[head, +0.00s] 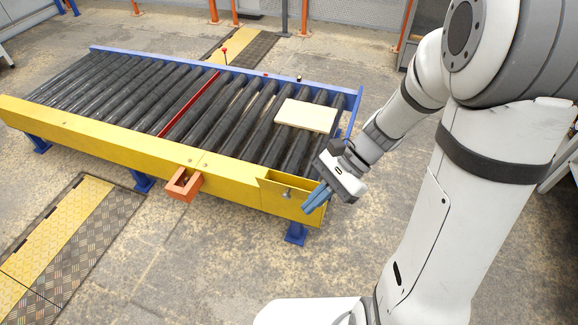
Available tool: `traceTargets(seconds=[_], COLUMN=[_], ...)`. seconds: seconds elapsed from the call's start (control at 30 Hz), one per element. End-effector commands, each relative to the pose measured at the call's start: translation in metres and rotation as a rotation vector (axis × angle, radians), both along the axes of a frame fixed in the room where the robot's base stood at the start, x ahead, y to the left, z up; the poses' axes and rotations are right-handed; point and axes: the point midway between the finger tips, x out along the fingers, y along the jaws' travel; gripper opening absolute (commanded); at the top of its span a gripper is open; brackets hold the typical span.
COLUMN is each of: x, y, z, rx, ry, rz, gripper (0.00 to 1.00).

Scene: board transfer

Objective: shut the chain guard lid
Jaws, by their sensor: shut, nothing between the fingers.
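My gripper (310,207) has blue fingers, shut and empty, pointing down and left. In the picture the fingers overlap the right end of the lid. I cannot tell whether they touch it. The fingers hide the lid's right corner.
A pale board (306,116) lies on the dark rollers (215,105) behind the lid. A red bar (190,104) crosses the rollers. An orange bracket (181,185) juts from the guard's front, left of the lid. The floor (215,260) in front is clear.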

Motion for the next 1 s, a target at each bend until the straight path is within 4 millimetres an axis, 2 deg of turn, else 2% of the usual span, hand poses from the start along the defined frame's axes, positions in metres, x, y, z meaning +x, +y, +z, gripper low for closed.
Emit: traceTargets(seconds=[0.03,0.27,0.4,0.47,0.6,0.8,0.9,1.0], x=[0.006,0.047,0.076,0.088,0.113,0.131,0.134,0.135], y=[0.006,0.026,0.028,0.026,0.016,-0.005,-0.013,-0.018], z=[-0.028,-0.105,-0.159,-0.185,-0.252,-0.338,-0.365,-0.381], rx=[0.045,0.253,0.379,0.434,0.562,0.721,0.775,0.806], ry=[0.096,0.513,0.762,0.866,1.098,1.347,1.42,1.459], rz=[-0.076,-0.437,-0.653,-0.745,-0.956,-1.201,-1.278,-1.325], gripper=[0.0,0.0,0.0,0.0,0.0,0.0,0.0,0.0])
